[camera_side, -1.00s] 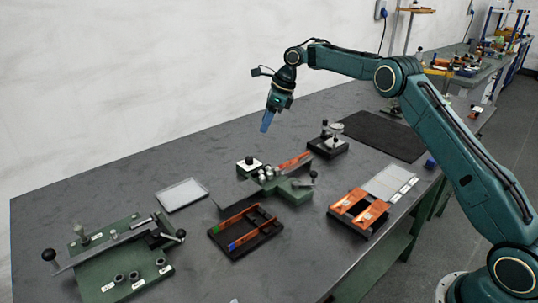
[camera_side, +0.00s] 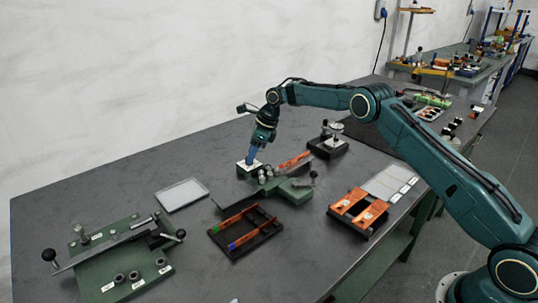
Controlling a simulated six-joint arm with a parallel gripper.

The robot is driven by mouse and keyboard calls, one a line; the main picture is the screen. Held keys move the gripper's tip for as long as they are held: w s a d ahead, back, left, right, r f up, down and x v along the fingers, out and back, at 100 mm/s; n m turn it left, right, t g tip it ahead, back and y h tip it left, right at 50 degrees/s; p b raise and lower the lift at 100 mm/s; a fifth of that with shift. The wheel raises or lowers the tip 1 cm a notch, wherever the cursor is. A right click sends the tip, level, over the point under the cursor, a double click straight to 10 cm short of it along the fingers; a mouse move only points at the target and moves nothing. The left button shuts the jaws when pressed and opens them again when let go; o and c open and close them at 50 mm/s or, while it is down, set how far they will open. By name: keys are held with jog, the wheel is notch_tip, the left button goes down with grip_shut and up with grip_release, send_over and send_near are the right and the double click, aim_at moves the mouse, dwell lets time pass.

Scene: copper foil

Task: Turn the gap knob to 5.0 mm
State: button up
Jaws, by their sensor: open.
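A small square white dial plate (camera_side: 241,167) sits on the bench behind the green roller fixture, with the dark gap knob on it. My gripper (camera_side: 252,161), with blue fingers pointing down, is right over the plate and hides most of the knob. It is open. I cannot tell whether the fingers are around the knob or just above it. The scale marks and the knob's setting are too small to read.
The green roller fixture (camera_side: 300,190) stands close to the dial, with copper strip beside it. A black stand (camera_side: 328,150) is to the right, a flat pale tray (camera_side: 182,195) to the left. A black rack (camera_side: 235,243), orange blocks (camera_side: 350,201) and a green lever tool (camera_side: 105,262) are in front.

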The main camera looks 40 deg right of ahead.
jog(key=shift+w+a+f, duration=0.2)
jog(key=shift+a+f, duration=0.05)
jog(key=shift+f, duration=0.4)
jog(key=c, duration=1)
jog(key=shift+n, duration=0.8)
jog(key=o, duration=1)
jog(key=shift+g, duration=0.3)
jog(key=shift+d+r, duration=0.1)
jog(key=v, duration=0.7)
